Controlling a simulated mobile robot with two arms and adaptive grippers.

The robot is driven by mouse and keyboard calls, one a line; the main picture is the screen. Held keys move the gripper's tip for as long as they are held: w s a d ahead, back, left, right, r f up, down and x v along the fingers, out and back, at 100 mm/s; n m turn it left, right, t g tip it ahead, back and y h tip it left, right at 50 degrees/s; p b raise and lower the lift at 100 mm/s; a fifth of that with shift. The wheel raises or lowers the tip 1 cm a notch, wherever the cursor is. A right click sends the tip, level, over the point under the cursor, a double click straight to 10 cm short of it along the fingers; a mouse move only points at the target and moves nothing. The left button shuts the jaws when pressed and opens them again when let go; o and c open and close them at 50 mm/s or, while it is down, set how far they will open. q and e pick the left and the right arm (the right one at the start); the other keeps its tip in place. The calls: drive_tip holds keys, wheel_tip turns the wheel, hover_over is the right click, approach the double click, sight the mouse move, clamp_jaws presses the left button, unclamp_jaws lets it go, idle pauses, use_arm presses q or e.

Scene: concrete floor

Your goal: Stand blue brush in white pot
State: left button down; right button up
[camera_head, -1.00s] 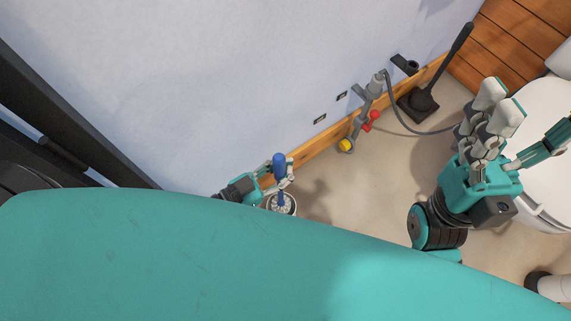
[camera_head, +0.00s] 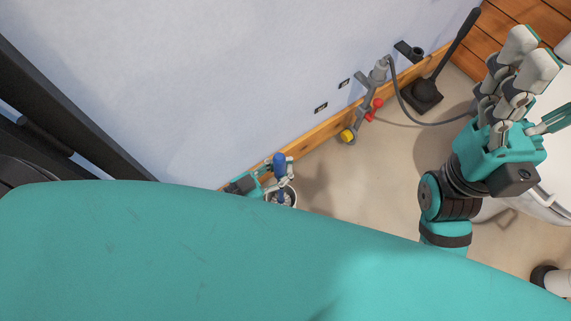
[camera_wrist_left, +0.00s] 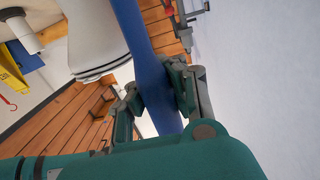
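The blue brush (camera_head: 280,161) is upright in my left gripper (camera_head: 284,172), low beside the wall. In the left wrist view the blue handle (camera_wrist_left: 150,62) runs between the closed fingers (camera_wrist_left: 158,98). The white pot (camera_head: 294,201) is on the floor directly below, partly hidden by the gripper and my teal body. The brush's lower part overlaps the pot's opening; I cannot tell how deep it is. My right gripper (camera_head: 530,95) is empty, with its fingers spread apart, above the white toilet at the right.
A grey pipe fitting with a yellow knob (camera_head: 347,136), red handle (camera_head: 372,112) and hose sticks out from the wall. Floor between pot and toilet is clear.

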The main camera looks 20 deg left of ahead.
use_arm(q)
drive_tip(key=c, duration=2.1)
unclamp_jaws()
drive_tip(key=o, duration=0.8)
drive_tip(key=v, duration=1.2)
